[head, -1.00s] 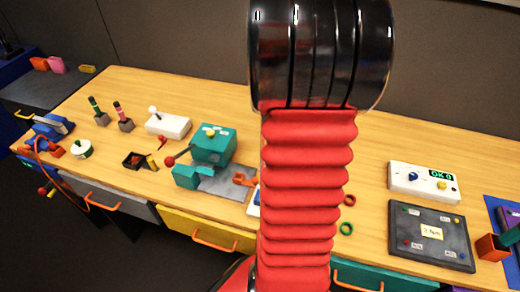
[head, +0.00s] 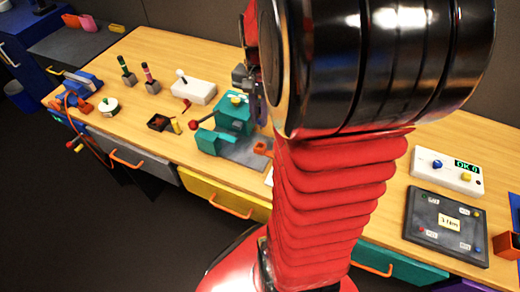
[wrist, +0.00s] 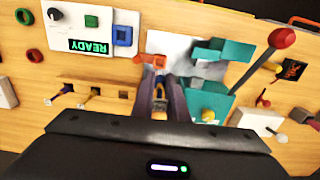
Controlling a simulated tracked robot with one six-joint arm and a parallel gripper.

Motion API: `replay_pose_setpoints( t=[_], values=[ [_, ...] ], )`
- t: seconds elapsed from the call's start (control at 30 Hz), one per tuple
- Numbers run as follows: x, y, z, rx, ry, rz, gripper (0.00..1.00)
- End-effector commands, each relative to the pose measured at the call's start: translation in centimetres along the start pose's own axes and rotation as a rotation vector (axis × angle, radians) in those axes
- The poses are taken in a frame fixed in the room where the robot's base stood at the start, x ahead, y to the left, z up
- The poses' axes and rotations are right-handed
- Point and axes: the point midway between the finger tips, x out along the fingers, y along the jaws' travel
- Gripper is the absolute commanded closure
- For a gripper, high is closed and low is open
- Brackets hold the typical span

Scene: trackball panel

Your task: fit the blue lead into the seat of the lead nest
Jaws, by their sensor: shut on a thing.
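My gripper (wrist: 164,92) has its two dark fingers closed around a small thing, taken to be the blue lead. Little of it shows between the fingers, and I cannot make out its shape or tilt. In the head view my arm hides most of the gripper. I cannot identify the lead nest surely. A wood-coloured rack (wrist: 97,84) with dark openings and thin coloured pieces is left of the fingers in the wrist view. An orange bracket (wrist: 149,59) lies just beyond the fingertips; it also shows in the head view (head: 264,148).
A teal fixture (head: 235,115) with a red-knobbed lever (head: 193,125) stands beside the gripper. A white box with a lever (head: 194,91) stands behind. A dark board (head: 447,222) lies right.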

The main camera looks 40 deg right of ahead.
Motion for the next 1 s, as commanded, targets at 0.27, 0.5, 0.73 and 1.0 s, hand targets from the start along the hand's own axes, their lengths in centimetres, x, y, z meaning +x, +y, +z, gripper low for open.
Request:
replay_pose_setpoints(
  t=[0.27,0.5,0.73,1.0],
  values=[
    [0.1,0.0,0.0,0.001,0.0,0.0,1.0],
    [2.5,0.1,0.0,0.0,-0.004,0.002,1.0],
    [5.8,0.0,0.0,0.0,-0.003,0.002,1.0],
    [6.3,0.0,-0.1,0.0,0.001,0.0,1.0]
  ],
)
